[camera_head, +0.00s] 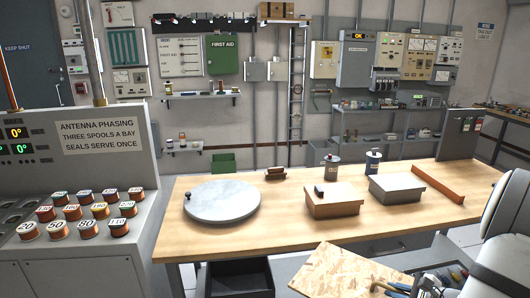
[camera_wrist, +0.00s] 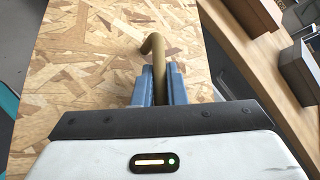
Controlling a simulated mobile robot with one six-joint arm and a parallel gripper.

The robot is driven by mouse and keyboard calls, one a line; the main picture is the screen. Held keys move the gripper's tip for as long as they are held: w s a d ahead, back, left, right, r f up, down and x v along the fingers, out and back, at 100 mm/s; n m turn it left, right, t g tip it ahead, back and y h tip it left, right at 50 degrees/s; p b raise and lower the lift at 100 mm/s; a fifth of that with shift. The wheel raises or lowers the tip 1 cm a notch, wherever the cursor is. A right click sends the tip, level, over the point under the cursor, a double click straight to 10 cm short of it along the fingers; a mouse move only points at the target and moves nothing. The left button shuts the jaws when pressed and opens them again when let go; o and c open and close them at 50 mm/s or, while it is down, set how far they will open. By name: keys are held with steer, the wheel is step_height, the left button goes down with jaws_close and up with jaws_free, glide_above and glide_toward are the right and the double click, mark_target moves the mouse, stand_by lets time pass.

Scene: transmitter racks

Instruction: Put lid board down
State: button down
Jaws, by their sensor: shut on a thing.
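The lid board (camera_head: 335,268) is a speckled chipboard panel at the bottom of the head view, in front of the table's near edge. It fills much of the left of the wrist view (camera_wrist: 95,75). A brass hooked handle (camera_wrist: 156,60) shows between the blue fingers of my gripper (camera_wrist: 159,85). My gripper (camera_head: 392,287) is shut on this handle, at the board's right side in the head view. What lies directly under the board is hidden.
The wooden table (camera_head: 290,205) carries a grey disc (camera_head: 222,201), a brown box (camera_head: 334,206), a grey box (camera_head: 397,192) and an orange bar (camera_head: 438,183). A dark open bin (camera_head: 238,283) stands below its front edge. Copper spools (camera_head: 57,230) sit on the left console.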

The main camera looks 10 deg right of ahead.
step_height(320, 180, up, 2)
glide_above(360, 282)
steer(key=shift+m, duration=0.3)
steer(key=w+a, duration=0.2)
steer(key=w+a+r, duration=0.1)
steer(key=a, duration=0.1)
steer(key=w+a+r, duration=0.1)
steer(key=w+a, duration=0.1)
steer(key=shift+w+a+p, duration=0.3)
steer(key=shift+p, duration=0.05)
steer(key=shift+h, duration=0.3)
steer(key=w+a, duration=0.1)
steer(key=a, duration=0.1)
steer(key=w+a+r, duration=0.1)
steer(key=a, duration=0.2)
steer(key=w+a, duration=0.1)
steer(key=a, duration=0.1)
steer(key=shift+w+a+r, duration=0.15)
steer(key=shift+w+a, duration=0.05)
steer(key=shift+a, duration=0.1)
steer(key=w+a+r, duration=0.1)
steer(key=a, duration=0.8)
steer(key=shift+a+m+p, duration=0.3)
